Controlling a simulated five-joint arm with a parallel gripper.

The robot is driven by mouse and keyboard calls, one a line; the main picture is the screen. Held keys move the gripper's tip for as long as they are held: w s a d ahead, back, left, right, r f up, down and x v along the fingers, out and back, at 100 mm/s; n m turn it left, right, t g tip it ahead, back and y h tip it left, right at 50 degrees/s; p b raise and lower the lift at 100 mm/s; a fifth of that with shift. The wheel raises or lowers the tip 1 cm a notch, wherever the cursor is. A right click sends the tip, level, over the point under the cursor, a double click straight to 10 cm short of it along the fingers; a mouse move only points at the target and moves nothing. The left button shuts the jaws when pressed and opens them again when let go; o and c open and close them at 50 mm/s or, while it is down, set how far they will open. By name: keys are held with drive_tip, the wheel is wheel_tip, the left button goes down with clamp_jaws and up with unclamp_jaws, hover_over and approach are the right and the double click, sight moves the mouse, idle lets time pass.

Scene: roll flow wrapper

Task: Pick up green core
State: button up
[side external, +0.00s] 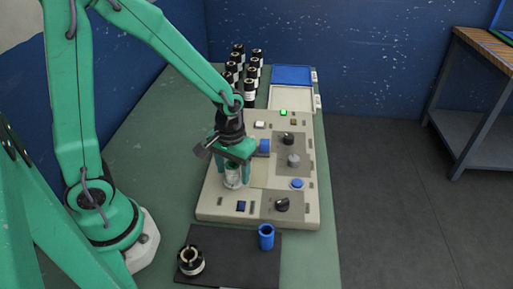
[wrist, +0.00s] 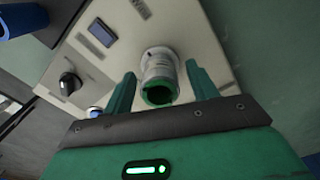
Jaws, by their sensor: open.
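The green core (wrist: 158,94) shows in the wrist view as a green ring at the open near end of a pale grey cylinder (wrist: 160,68), which stands on the beige machine panel. My gripper (wrist: 161,78) is open, with one green finger on each side of the cylinder and a visible gap to each. In the side view the pale cylinder (side external: 233,178) stands upright under my gripper (side external: 235,176), near the panel's left edge. The fingers partly hide it there, and its green part is hard to make out.
The beige panel (side external: 210,208) carries knobs and buttons. A blue cylinder (side external: 266,237) and a black-and-cream roll (side external: 190,262) stand on a dark mat (side external: 230,262) in front. Several black rolls (side external: 238,62) and an open blue-lidded box (side external: 291,97) stand behind.

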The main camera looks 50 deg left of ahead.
sight(233, 166)
drive_tip(key=shift+f, duration=0.3)
drive_tip(key=c, duration=1.1)
drive_tip(key=shift+o, duration=0.2)
drive_tip(key=shift+r, duration=0.15)
drive_tip(key=shift+r, duration=1)
wheel_tip(233, 166, up, 2)
drive_tip(key=s+d+r, duration=0.6)
drive_tip(key=s+d, duration=0.1)
drive_tip(key=d, duration=0.2)
drive_tip(key=shift+d+r, duration=0.25)
drive_tip(key=shift+r, duration=0.15)
